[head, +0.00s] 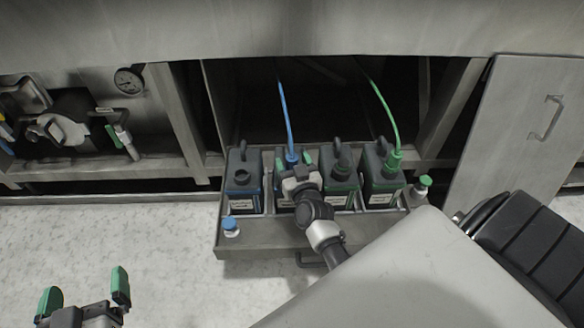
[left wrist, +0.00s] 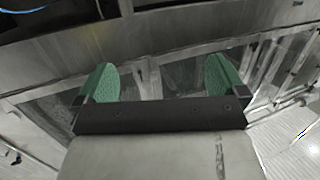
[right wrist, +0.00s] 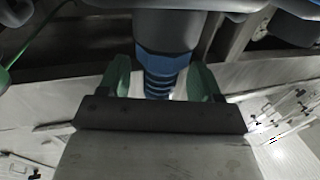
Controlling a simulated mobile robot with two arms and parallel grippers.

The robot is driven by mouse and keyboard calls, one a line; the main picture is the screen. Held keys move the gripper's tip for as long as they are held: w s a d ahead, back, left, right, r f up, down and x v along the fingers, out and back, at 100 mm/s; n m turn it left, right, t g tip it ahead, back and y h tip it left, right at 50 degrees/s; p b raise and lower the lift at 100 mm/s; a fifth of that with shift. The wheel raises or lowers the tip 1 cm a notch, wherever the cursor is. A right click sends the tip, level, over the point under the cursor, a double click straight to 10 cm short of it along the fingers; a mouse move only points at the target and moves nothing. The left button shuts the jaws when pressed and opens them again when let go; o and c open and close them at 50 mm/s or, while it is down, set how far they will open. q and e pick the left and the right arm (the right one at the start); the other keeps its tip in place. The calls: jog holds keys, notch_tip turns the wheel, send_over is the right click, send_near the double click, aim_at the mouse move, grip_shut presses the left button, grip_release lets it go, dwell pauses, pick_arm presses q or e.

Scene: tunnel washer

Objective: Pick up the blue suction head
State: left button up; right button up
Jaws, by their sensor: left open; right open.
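The blue suction head (head: 291,157) sits on top of a dark canister in the tray, with a blue hose (head: 285,115) rising from it. In the right wrist view its blue collar and ribbed part (right wrist: 160,70) lie between the two green fingertips, under a grey cylindrical body. My right gripper (head: 294,164) is open around it, with small gaps visible at both sides. My left gripper (head: 85,290) is open and empty above the floor at lower left; its fingers also show in the left wrist view (left wrist: 160,82).
A metal tray (head: 262,240) holds several dark canisters in a row. A green suction head (head: 393,160) with a green hose stands on the rightmost one. A blue cap (head: 230,226) and a green cap (head: 424,182) sit at the tray's ends. A panel with a handle (head: 520,125) leans at right.

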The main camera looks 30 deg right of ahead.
pick_arm(q)
jog(key=shift+w+d+r+t+h, duration=0.1)
jog(key=shift+d+r+t+h, duration=0.1)
jog(key=shift+r+t, duration=0.35)
jog(key=shift+w+d+r+t+h, duration=0.1)
jog(key=shift+r+t+h, duration=0.1)
jog(key=shift+r+t, duration=0.35)
pick_arm(e)
jog(key=shift+x, duration=1.15)
jog(key=c, duration=1.2)
